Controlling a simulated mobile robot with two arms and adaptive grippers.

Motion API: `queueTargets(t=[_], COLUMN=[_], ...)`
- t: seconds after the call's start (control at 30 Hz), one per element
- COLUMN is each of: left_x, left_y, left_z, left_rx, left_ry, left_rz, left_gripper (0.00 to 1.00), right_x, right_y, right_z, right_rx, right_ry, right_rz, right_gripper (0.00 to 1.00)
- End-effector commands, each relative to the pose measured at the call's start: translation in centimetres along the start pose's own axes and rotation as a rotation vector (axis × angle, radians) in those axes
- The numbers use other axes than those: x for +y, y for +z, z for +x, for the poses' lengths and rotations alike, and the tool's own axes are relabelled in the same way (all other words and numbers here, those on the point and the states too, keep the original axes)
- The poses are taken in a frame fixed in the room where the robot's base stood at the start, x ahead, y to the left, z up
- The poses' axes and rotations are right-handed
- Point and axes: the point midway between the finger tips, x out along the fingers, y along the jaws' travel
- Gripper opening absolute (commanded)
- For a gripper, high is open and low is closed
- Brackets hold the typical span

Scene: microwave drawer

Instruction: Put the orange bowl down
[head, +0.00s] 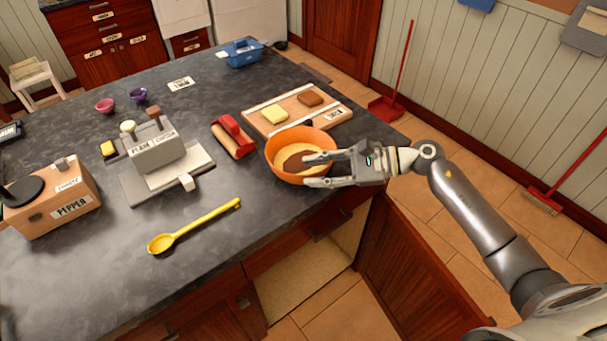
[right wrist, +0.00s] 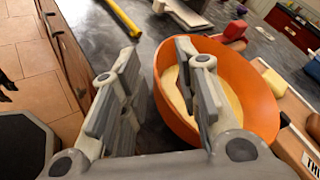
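The orange bowl (head: 279,170) is upright and appears to rest on the dark countertop (head: 262,222) near its front right edge. It holds a pale yellow and brown filling. My right gripper (head: 316,170) is at the bowl's near right side. In the right wrist view the two fingers are spread apart. One finger is over the inside of the bowl (right wrist: 250,85), the other is outside above the counter. The bowl's wall lies between them with visible gaps. My left gripper is not in view.
A cutting board (head: 330,119) with yellow and brown slabs is just behind the bowl. A yellow spoon (head: 195,225) lies at front left. A cabinet door (head: 400,275) hangs open below the counter. Counter between spoon and bowl is clear.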

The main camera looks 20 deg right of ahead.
Motion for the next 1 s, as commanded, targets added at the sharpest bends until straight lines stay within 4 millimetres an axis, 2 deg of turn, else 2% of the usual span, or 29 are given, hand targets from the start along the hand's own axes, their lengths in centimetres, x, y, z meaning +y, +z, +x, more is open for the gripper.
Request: queueTargets(t=[0.03, 0.2, 0.4, 0.73, 1.0], left_x=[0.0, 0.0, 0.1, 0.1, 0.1], left_y=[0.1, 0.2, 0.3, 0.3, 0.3], left_z=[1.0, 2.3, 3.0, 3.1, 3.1], left_rx=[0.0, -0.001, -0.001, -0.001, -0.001], left_ry=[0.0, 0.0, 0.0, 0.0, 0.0], left_rz=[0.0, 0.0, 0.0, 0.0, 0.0], left_gripper=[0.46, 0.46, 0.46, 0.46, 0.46], right_x=[0.3, 0.2, 0.1, 0.0, -0.4], right_y=[-0.6, -0.5, -0.3, 0.0, 0.7], right_z=[-1.2, -4.9, -7.6, -8.4, -7.5], right_rx=[0.006, 0.005, 0.002, 0.0, -0.04], right_ry=[0.0, 0.0, 0.0, 0.0, -0.06], right_rz=[0.0, 0.0, 0.001, 0.0, 0.067], right_gripper=[0.3, 0.3, 0.3, 0.3, 0.3])
